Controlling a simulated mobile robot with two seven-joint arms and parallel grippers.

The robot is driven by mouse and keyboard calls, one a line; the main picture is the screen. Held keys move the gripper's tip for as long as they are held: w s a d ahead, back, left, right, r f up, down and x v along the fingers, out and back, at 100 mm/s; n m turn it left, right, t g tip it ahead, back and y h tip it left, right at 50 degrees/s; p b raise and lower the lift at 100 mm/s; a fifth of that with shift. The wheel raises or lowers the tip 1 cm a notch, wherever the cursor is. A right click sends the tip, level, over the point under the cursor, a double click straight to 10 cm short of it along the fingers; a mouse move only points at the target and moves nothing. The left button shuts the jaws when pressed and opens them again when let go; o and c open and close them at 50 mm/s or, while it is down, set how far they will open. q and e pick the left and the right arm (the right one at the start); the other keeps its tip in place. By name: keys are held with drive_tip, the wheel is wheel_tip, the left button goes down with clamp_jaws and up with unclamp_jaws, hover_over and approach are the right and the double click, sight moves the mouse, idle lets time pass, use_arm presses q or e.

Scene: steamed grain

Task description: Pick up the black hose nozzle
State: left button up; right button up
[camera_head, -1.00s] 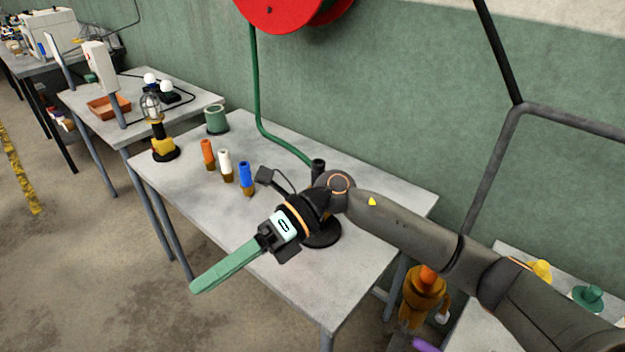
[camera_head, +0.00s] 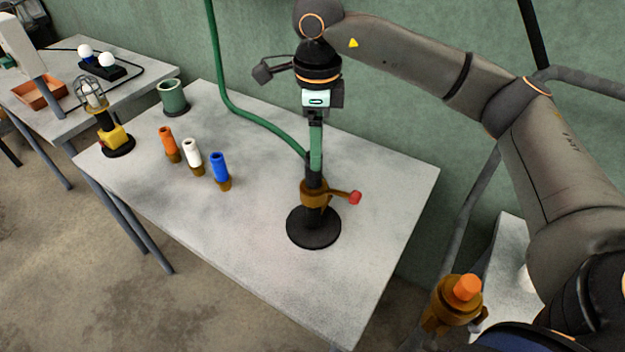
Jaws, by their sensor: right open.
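The black hose nozzle (camera_head: 313,183) stands upright on a brass valve (camera_head: 315,196) with a red-tipped lever, on a round black base (camera_head: 313,228). My right gripper (camera_head: 316,167) points straight down over the nozzle and is open. Its green fingers are seen edge-on, and their tips overlap the nozzle's top. I cannot tell whether they are around it or in front of it. My left gripper is not in view.
Orange (camera_head: 168,143), white (camera_head: 192,157) and blue (camera_head: 219,169) nozzles stand left on the grey table (camera_head: 260,262). A green hose (camera_head: 230,104) runs down behind the valve. A green cup (camera_head: 173,98) and a caged lamp (camera_head: 112,135) are further left. The table's right front is clear.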

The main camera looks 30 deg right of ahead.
sight(314, 176)
drive_tip(key=f, duration=0.4)
drive_tip(key=f+p, duration=0.1)
drive_tip(key=f, duration=0.2)
drive_tip(key=shift+w+a+f, duration=0.1)
drive_tip(key=shift+w+a, duration=0.05)
drive_tip(key=shift+w, duration=0.15)
clamp_jaws()
idle(0.4)
